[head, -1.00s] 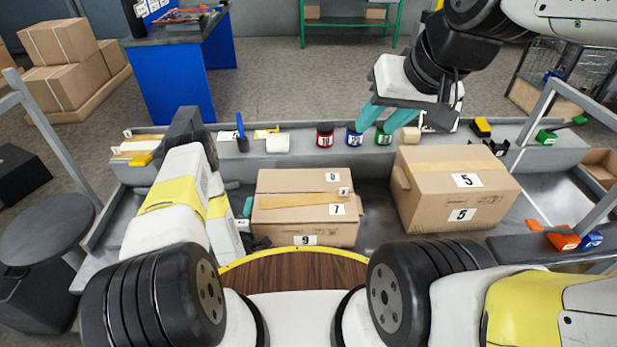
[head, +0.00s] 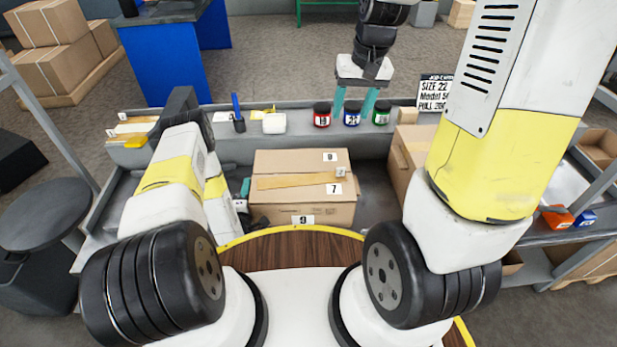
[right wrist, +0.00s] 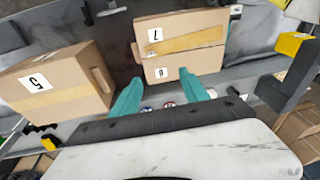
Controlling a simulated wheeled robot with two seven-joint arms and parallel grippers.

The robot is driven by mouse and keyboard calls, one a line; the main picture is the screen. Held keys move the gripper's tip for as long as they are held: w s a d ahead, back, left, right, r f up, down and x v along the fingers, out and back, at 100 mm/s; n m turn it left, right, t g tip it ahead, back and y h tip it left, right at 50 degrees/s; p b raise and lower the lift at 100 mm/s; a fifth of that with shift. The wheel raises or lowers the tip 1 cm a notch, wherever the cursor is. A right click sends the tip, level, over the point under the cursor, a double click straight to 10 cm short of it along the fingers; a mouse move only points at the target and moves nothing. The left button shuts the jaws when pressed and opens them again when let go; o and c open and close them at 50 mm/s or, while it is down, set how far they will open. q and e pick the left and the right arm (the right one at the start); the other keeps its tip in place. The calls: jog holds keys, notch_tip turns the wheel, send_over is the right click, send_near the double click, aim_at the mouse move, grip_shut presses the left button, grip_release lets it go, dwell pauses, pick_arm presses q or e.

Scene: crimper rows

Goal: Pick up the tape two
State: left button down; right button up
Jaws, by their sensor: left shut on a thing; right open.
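I cannot tell for sure which item is tape two. A red labelled jar-shaped item (head: 322,114), a blue one (head: 351,117) and a green one (head: 381,115) stand in a row on the grey ledge. A white roll-like item (head: 273,123) lies left of them and a tan one (head: 407,117) lies right. My right gripper (head: 355,103) is open, teal fingers pointing down around the blue item; contact is unclear. In the right wrist view its fingers (right wrist: 161,84) are apart. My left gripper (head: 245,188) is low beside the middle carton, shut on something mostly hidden.
The middle carton (head: 290,206) marked 7 sits below the ledge. Another carton (head: 403,160) is partly behind my right arm; its 5 shows in the right wrist view (right wrist: 60,95).

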jog(key=shift+g+h, duration=0.6)
jog(key=shift+g, duration=0.3)
jog(key=w+f, duration=0.1)
jog(key=f, duration=0.5)
jog(key=w+f, duration=0.2)
jog(key=f, duration=0.4)
jog(key=w+f, duration=0.2)
jog(key=f, duration=0.4)
jog(key=shift+d+f, duration=0.2)
jog(key=shift+f, duration=0.1)
jog(key=shift+a+f, duration=0.1)
jog(key=shift+f, duration=2.95)
grip_shut()
